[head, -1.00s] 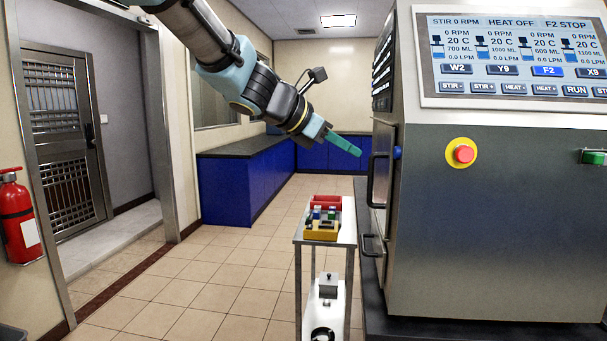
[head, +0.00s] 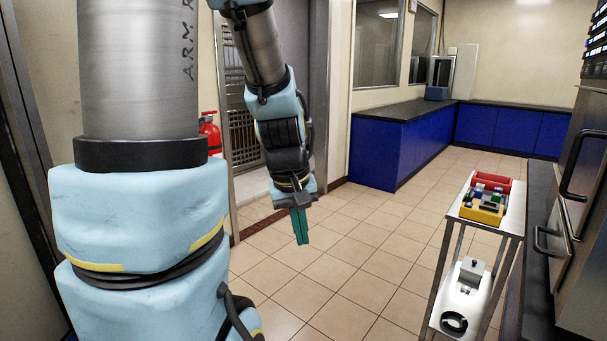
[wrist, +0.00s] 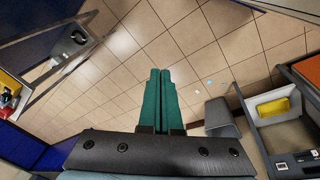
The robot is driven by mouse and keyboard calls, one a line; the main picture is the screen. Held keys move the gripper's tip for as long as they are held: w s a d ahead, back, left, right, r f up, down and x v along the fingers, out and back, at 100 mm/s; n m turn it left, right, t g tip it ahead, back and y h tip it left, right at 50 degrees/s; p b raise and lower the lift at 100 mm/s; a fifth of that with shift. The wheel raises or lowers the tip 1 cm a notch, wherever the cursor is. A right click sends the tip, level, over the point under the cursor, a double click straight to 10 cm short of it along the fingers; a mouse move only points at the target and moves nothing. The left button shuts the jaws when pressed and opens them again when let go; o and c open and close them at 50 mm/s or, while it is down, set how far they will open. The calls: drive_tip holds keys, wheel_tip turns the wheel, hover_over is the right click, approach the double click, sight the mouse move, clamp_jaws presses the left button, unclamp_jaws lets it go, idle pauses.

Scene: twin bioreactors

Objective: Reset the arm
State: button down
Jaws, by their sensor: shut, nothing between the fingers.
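My arm fills the left of the head view, with its far links hanging down in front of the doorway. My gripper (head: 301,228) points down over the tiled floor, and its green fingers are shut together with nothing between them. In the wrist view my gripper (wrist: 160,75) shows both green fingers side by side above bare floor tiles. The fingers touch no object in either view.
A small cart (head: 500,217) stands at the right with a yellow tray (head: 485,215) and a red tray (head: 497,183) on top. Steel equipment (head: 585,230) is at the right edge. Blue cabinets (head: 385,155) line the back. The middle floor is clear.

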drive_tip(key=s+a+f+m+y, duration=0.1)
drive_tip(key=s+a+f+m, duration=0.1)
drive_tip(key=a, duration=0.4)
drive_tip(key=shift+s+a+m, duration=0.2)
drive_tip(key=shift+s+m, duration=0.2)
drive_tip(key=shift+m, duration=0.1)
drive_tip(key=shift+d+f, duration=0.1)
drive_tip(key=shift+d, duration=0.05)
